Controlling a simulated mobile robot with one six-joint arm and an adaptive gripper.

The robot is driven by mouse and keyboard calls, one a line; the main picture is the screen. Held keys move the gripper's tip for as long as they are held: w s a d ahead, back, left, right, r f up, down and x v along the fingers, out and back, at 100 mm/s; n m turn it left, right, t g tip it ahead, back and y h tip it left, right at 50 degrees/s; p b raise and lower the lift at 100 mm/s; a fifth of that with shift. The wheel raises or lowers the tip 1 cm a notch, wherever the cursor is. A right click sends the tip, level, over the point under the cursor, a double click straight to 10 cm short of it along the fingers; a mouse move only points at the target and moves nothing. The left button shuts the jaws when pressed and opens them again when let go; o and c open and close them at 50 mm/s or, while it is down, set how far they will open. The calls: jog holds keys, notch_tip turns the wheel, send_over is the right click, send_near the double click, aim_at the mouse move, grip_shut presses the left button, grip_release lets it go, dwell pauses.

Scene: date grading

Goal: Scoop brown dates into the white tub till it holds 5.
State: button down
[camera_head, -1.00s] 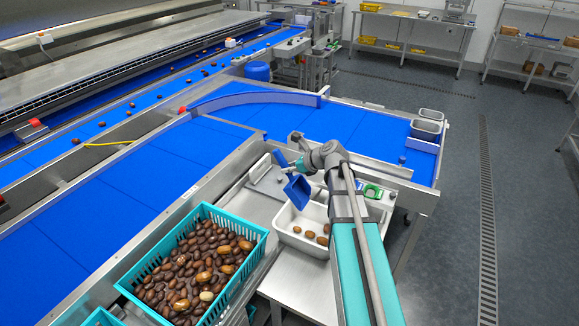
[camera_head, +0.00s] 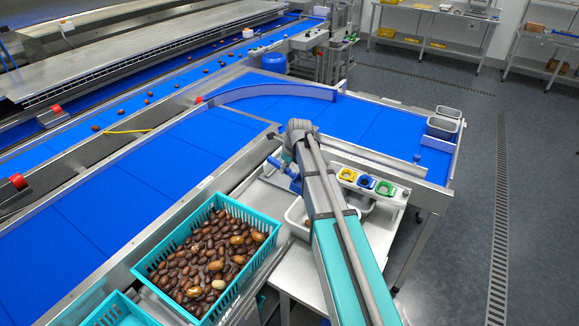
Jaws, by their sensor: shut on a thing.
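The white tub (camera_head: 292,222) stands on the steel table, mostly hidden behind my arm. A brown date (camera_head: 307,222) shows inside its left part; the rest of its contents are hidden. A teal crate (camera_head: 262,226) left of the tub is heaped with brown dates (camera_head: 205,258), some lighter and larger. My gripper (camera_head: 288,160) is shut on a blue scoop (camera_head: 283,169), held above the table beyond the tub. The scoop is tilted and partly covered by my arm, so I cannot tell whether dates lie in it.
Yellow (camera_head: 347,174), blue (camera_head: 366,182) and green (camera_head: 385,188) sizing pieces sit in a row right of my arm. A blue conveyor (camera_head: 140,180) with metal rails runs behind the crate. Grey tubs (camera_head: 441,127) stand at its far right end. Another teal crate (camera_head: 115,310) is at lower left.

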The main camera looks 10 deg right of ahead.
jog(key=shift+w+a+f+g+h+b, duration=0.35)
jog(key=shift+w+a+f+g+h, duration=0.4)
jog(key=shift+w+f+g+h, duration=0.05)
jog(key=shift+s, duration=0.15)
